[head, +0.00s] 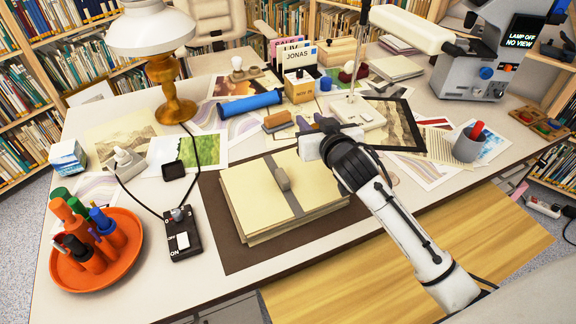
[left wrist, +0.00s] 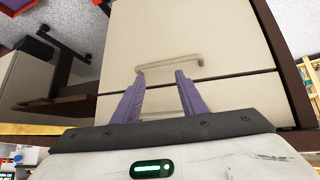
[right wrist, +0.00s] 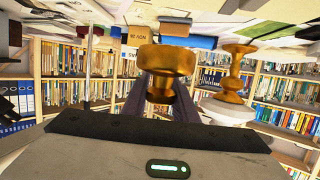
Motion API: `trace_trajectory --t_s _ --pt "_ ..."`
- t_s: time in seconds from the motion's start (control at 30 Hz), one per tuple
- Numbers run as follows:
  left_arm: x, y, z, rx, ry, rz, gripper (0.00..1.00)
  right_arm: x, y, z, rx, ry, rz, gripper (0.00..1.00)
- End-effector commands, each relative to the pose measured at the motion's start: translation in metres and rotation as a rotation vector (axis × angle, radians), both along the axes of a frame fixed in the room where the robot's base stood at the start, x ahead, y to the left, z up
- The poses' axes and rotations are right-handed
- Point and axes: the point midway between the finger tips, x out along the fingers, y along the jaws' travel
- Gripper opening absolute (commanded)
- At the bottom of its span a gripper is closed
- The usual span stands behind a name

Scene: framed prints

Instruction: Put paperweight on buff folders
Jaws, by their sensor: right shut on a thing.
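The buff folders (head: 253,200) lie in a stack on a brown desk mat (head: 232,254), with a grey band and a small grey block across them. My right gripper (head: 318,124) is above the desk at the back right edge of the stack. In the right wrist view my right gripper (right wrist: 165,98) is shut on a brass, knob-shaped thing, seemingly the paperweight (right wrist: 164,62). That view looks upside down, with the wide part at the top. I cannot make out the paperweight in the head view. My left gripper (left wrist: 159,98) is open and empty, facing a drawer handle (left wrist: 169,66).
A brass lamp (head: 165,78), a black switch box (head: 182,236) and an orange tray of pens (head: 128,262) stand left. A blue roll (head: 250,104) and a brown-topped blotter (head: 277,121) lie behind the folders. A grey pen cup (head: 467,148) stands right.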

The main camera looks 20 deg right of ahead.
Motion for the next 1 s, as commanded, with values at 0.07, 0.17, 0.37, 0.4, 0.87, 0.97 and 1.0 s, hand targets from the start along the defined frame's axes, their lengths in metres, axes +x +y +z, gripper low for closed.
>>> trace_trajectory --t_s 0.07,0.17,0.37,0.4,0.87,0.97,1.0 --pt "0.001 0.000 -0.003 0.000 -0.002 0.000 0.38 0.001 0.000 -0.015 -0.002 0.004 0.000 0.00" --pt "0.002 0.000 -0.005 0.001 -0.004 -0.001 0.38 0.001 0.000 -0.035 -0.002 0.004 0.000 0.00" --pt "0.005 -0.002 -0.006 0.001 -0.006 -0.006 0.38 0.001 0.000 -0.055 0.000 -0.001 0.000 0.00" --pt "0.006 -0.002 -0.006 0.001 -0.007 -0.006 0.38 0.001 0.000 -0.058 0.000 -0.001 0.000 0.00" --pt "0.006 -0.006 -0.008 -0.001 -0.010 -0.013 0.38 0.001 0.000 -0.093 -0.002 -0.002 0.002 0.00" --pt "0.005 -0.006 -0.009 -0.002 -0.009 -0.014 0.38 0.001 0.000 -0.094 -0.001 -0.002 0.001 0.00" --pt "0.004 -0.006 -0.010 -0.002 -0.008 -0.013 0.38 0.001 0.001 -0.095 -0.001 -0.001 0.001 0.00"
